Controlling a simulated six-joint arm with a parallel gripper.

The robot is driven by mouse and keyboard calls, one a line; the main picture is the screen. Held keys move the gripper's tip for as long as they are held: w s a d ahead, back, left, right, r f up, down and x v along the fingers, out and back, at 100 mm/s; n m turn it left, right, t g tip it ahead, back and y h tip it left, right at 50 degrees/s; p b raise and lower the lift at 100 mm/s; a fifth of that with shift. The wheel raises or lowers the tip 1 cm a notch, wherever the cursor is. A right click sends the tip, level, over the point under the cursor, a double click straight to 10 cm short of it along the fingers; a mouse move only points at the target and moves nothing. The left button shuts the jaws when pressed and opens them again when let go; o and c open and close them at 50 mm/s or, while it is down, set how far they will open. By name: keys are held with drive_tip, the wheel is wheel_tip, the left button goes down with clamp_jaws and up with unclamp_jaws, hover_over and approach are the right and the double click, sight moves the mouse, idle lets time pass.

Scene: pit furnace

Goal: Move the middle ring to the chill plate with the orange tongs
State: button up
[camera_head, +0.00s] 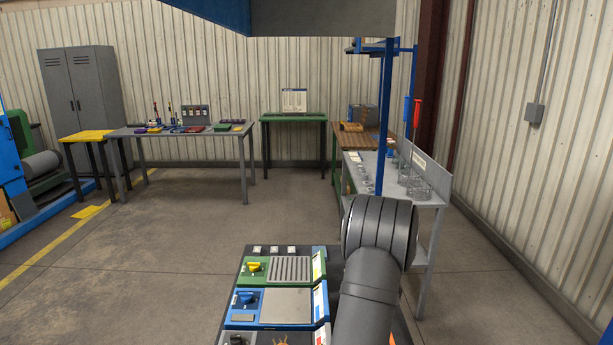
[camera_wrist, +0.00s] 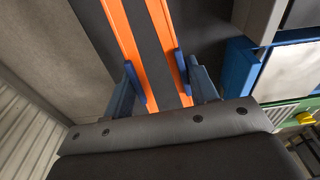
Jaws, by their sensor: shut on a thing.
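My gripper (camera_wrist: 160,84) shows in the wrist view, its two blue fingers against the outer sides of the orange tongs (camera_wrist: 121,30). It is shut on the tongs, whose two long arms run away toward the top of the picture. The tips of the tongs are out of view. A flat grey plate in a blue panel (camera_head: 286,305), which looks like the chill plate, is in the head view. A pale plate edged in blue (camera_wrist: 288,72) is at the right in the wrist view. I cannot make out the middle ring. My arm hides the gripper in the head view.
A green panel with a slotted grille (camera_head: 290,269) lies behind the blue one. A grey bench with glassware (camera_head: 418,190) and a blue post (camera_head: 384,130) stand beyond my arm at right. A table with tools (camera_head: 185,132) stands far left. Open floor lies between.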

idle(0.3)
drive_tip(key=s+a+r+n+g+h, duration=0.2)
drive_tip(key=s+a+r, duration=0.2)
drive_tip(key=a, duration=0.3)
drive_tip(key=s+a+r+n+g+h, duration=0.2)
drive_tip(key=s+a+r+n, duration=0.1)
drive_tip(key=a, duration=0.5)
drive_tip(key=s+a+r+n+g+h, duration=0.2)
drive_tip(key=s+a+r+n+g, duration=0.1)
drive_tip(key=s+a+r, duration=0.2)
drive_tip(key=a+r, duration=0.1)
drive_tip(key=a, duration=0.1)
drive_tip(key=shift+a, duration=0.35)
wheel_tip(320, 180, down, 10)
drive_tip(key=shift+r, duration=0.1)
drive_tip(key=shift+c, duration=0.2)
